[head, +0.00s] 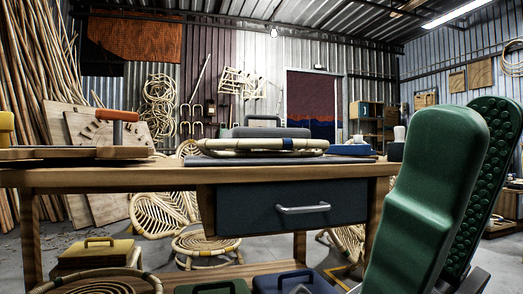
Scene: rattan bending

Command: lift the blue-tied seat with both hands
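A pale rattan seat (235,145) lies flat on a thin dark sheet on the workbench, around the middle of the view. My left gripper is not in view.
The wooden workbench (120,178) has a dark drawer (265,207) with a metal handle. An orange-handled tool (118,130) stands on the left; a blue box (350,149) sits to the right. Rattan stools and handled boxes (95,252) stand below.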

